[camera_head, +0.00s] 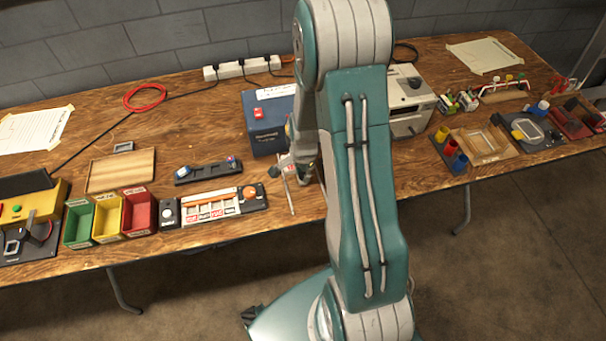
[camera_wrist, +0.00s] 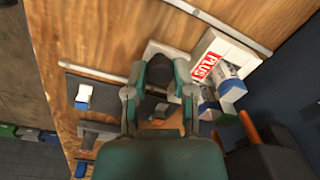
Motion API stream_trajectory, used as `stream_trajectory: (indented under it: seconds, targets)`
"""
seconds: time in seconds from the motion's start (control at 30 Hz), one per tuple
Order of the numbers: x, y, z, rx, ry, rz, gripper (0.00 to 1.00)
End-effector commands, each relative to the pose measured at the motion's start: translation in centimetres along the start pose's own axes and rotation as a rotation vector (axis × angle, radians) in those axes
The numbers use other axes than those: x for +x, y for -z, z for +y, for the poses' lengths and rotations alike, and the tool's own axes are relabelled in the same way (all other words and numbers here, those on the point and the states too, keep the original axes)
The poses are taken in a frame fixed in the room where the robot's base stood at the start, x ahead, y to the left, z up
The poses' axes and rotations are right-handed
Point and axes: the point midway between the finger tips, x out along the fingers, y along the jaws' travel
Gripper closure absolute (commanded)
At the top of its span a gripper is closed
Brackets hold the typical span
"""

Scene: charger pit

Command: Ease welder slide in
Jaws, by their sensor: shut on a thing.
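The blue box-shaped welder (camera_head: 262,135), with a red switch and a white label on top, stands near the middle of the bench. Its dark blue side (camera_wrist: 292,85) fills the right of the wrist view. My gripper (camera_head: 305,170) is low at the welder's front right, partly hidden by my arm. In the wrist view my gripper (camera_wrist: 160,76) is shut on a dark rounded knob (camera_wrist: 157,77). A pale plate, possibly the slide (camera_wrist: 165,51), shows just beyond the knob; how they join is hidden. A white block with a red PLUS label (camera_wrist: 205,67) sits to the right.
Thin metal rails (camera_wrist: 218,27) lie on the wood. A dark block with an orange part (camera_wrist: 262,145) is close at lower right. In the head view, a white-slotted tray (camera_head: 212,207) and red, yellow and green bins (camera_head: 108,218) stand left. A grey-white machine (camera_head: 410,100) stands right.

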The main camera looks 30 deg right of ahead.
Motion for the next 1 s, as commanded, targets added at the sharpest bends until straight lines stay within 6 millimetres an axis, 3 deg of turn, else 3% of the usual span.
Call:
stream_trajectory:
  seconds: [0.17,0.2,0.27,0.7,1.0]
  targets:
    - [0.0,0.2,-0.4,0.0,0.013,0.007,1.0]
    - [0.0,0.2,-0.5,0.0,0.014,0.008,0.53]
    - [0.0,0.2,-0.5,0.0,0.014,0.008,0.32]
    - [-0.2,0.1,-0.3,0.0,0.009,0.005,0.32]
    - [-2.5,0.1,-0.3,0.0,0.011,0.006,0.32]
